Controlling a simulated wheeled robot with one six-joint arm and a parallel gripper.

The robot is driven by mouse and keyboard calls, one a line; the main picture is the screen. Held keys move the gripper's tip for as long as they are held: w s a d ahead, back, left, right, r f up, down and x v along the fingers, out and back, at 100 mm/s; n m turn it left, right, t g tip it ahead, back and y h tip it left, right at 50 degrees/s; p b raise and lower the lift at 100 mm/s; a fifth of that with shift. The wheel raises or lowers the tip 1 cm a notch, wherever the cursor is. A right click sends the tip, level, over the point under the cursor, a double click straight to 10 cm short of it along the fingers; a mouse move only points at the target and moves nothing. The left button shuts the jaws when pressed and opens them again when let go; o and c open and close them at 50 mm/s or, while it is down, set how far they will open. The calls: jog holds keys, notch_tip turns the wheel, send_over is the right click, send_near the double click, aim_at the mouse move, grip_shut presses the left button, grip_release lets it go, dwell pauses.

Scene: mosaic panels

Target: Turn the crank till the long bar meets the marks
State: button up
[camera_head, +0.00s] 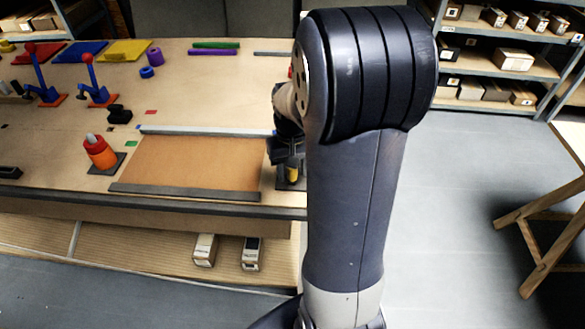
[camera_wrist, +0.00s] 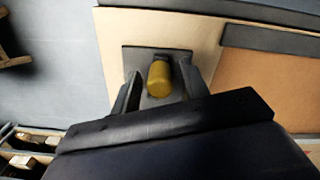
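A yellow cylindrical knob (camera_wrist: 159,79) stands on a dark square plate (camera_wrist: 140,54) at the panel's right side; it also shows in the head view (camera_head: 292,174). It may be the crank's handle; I cannot tell. My gripper (camera_wrist: 160,88) has one finger on each side of the knob, with visible gaps; in the head view my gripper (camera_head: 287,152) is partly hidden by my arm. A long grey bar (camera_head: 205,131) runs along the brown panel's far edge. A dark bar (camera_head: 185,192) runs along its near edge. Small green (camera_head: 131,143) and red (camera_head: 151,112) marks lie on the table.
An orange-red cylinder (camera_head: 100,152) on a dark plate stands left of the brown panel (camera_head: 195,162). Two blue levers with red knobs (camera_head: 87,58) (camera_head: 31,48) stand further back.

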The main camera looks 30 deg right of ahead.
grip_shut()
jog(key=shift+w+a+m, duration=0.2)
jog(key=shift+w+m, duration=0.05)
jog(key=shift+m, duration=0.55)
jog(key=shift+o, duration=0.5)
grip_release()
notch_tip(320, 180, up, 11)
jog(key=shift+f+b, duration=0.1)
jog(key=shift+b, duration=0.45)
